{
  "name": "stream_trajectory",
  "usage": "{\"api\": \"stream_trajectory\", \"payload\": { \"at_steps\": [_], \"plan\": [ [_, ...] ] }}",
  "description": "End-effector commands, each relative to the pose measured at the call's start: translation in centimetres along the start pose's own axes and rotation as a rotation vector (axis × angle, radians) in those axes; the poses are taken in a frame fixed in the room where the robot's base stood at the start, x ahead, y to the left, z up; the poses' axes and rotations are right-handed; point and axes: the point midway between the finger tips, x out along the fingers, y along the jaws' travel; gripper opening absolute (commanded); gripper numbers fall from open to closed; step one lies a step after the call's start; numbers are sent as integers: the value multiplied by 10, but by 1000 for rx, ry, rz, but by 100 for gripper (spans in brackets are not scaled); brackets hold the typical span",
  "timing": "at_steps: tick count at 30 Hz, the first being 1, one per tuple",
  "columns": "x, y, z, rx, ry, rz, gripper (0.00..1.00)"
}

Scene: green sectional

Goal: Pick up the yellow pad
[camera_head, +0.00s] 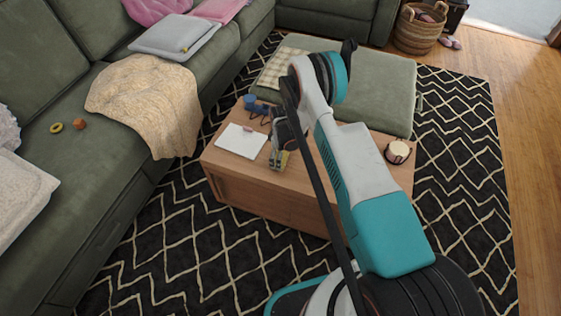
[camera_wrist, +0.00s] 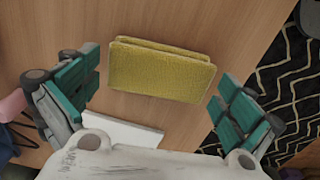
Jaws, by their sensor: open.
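The yellow pad (camera_wrist: 160,72) lies on the wooden table top in the wrist view and looks like a thick folded or stacked pad. My gripper (camera_wrist: 156,92) is open, with a teal-padded finger on each side of the pad. A gap shows between each finger and the pad, and nothing is held. In the head view my gripper (camera_head: 280,150) hangs over the near part of the wooden coffee table (camera_head: 265,193). A small yellowish patch shows at the fingers there, but the pad is mostly hidden.
A white flat item (camera_head: 241,140) lies left of my gripper and shows under the wrist in the wrist view (camera_wrist: 122,130). A blue object (camera_head: 250,102) is behind it. A round tin (camera_head: 398,151) stands on the table's right side. The green sofa (camera_head: 95,190) runs along the left.

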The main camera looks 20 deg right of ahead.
Motion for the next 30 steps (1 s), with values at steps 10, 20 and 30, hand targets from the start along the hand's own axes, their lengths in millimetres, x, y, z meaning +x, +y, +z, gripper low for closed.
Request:
{"api": "stream_trajectory", "payload": {
  "at_steps": [10, 20, 30],
  "plan": [
    [0, 0, 0, 0, 0, 0, 71],
    [-1, 0, 0, 0, 0, 0, 71],
    [-32, 0, 0, 0, 0, 0, 71]
  ]
}}
